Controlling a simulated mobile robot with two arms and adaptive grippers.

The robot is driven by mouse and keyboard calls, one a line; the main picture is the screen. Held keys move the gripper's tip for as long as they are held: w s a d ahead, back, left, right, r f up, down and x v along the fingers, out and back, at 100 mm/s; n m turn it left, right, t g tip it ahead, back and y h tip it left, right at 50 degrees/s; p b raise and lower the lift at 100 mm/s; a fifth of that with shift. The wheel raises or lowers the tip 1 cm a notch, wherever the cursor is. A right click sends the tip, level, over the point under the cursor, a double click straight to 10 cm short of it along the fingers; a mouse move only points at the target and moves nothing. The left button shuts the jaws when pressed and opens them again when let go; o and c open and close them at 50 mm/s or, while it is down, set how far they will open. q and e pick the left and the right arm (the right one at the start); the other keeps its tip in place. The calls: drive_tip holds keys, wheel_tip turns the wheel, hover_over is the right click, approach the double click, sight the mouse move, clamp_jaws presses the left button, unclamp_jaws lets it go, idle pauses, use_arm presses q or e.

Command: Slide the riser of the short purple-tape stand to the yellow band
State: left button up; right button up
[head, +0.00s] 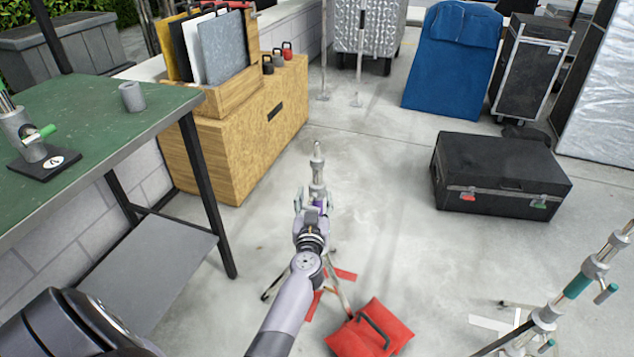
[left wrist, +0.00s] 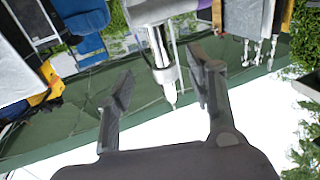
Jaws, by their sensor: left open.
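The short purple-tape stand stands on the floor in the middle of the head view, with its slim silver riser (head: 317,165) upright. A bit of purple tape (head: 319,201) shows just behind my left gripper (head: 314,197), which hides much of the stand's body. The left gripper is open, its fingers to either side of the stand. In the left wrist view, the silver riser (left wrist: 163,62) shows between the spread fingers (left wrist: 160,66), with gaps on both sides. I cannot make out a yellow band. My right gripper is not in view.
A red sandbag (head: 370,330) lies by the stand's legs. A teal-tape stand (head: 578,286) is at right. A green-topped table (head: 90,125) is at left, a wooden cabinet (head: 235,145) behind. A black case (head: 495,180) lies on the floor at right, with clear floor between.

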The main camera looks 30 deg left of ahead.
sight(317, 177)
use_arm(q)
drive_tip(key=b+x, duration=0.2)
drive_tip(key=x, duration=0.7)
drive_tip(key=shift+w+a+b, duration=0.15)
drive_tip(key=shift+w+b, duration=0.15)
drive_tip(key=shift+b, duration=0.1)
drive_tip(key=shift+w+a, duration=0.3)
drive_tip(key=shift+w, duration=0.25)
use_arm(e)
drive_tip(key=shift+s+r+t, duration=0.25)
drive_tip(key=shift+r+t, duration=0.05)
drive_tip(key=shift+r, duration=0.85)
use_arm(q)
drive_tip(key=shift+c, duration=0.5)
clamp_jaws()
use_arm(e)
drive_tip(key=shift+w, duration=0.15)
